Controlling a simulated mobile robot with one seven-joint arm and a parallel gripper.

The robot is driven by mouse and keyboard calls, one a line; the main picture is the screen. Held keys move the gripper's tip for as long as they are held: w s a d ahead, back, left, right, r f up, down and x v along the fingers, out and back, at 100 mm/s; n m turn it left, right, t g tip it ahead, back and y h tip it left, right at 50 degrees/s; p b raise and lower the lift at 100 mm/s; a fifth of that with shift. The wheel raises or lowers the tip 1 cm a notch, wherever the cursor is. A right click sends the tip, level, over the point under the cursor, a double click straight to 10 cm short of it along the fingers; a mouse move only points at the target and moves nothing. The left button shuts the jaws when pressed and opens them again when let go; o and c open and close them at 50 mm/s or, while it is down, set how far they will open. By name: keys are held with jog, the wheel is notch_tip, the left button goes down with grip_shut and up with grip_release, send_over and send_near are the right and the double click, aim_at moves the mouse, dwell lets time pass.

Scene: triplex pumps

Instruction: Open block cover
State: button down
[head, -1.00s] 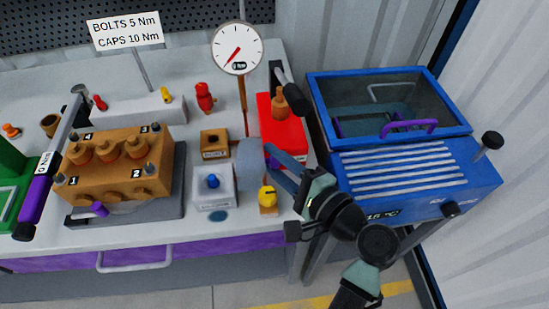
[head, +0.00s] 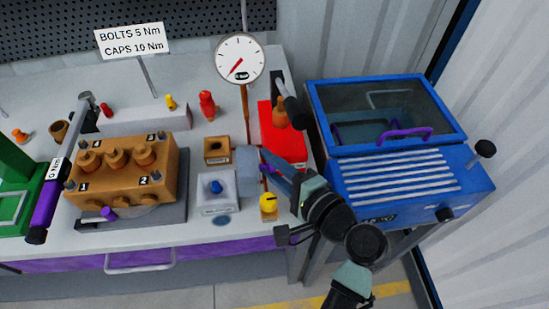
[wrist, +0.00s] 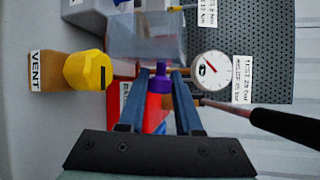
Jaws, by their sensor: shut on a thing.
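The cover, a translucent grey-blue box (head: 247,162), stands on the bench just left of the red unit. It also shows at the top of the wrist view (wrist: 145,38). My gripper (head: 263,158) reaches in from the right and its fingertips meet the cover's right side. In the wrist view, my gripper's blue fingers (wrist: 161,76) are shut on the purple handle (wrist: 160,84) at the cover's near side. A red part shows below the purple one between the fingers; I cannot tell whether they are joined. The cover's hinge and its underside are hidden.
The red unit (head: 280,135) with a black-gripped lever is close behind my gripper. A yellow-capped VENT block (head: 268,204) stands in front. The dial gauge (head: 239,60) rises behind. The orange pump block (head: 120,170) is left; the blue basin (head: 410,175) is right.

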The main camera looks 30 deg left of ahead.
jog(key=shift+s+a+r+n, duration=0.1)
jog(key=shift+r+n, duration=0.05)
jog(key=shift+n, duration=0.15)
jog(key=c, duration=0.6)
grip_release()
jog(key=v, duration=1.3)
jog(key=shift+r, duration=0.2)
jog(key=shift+s+a, duration=0.1)
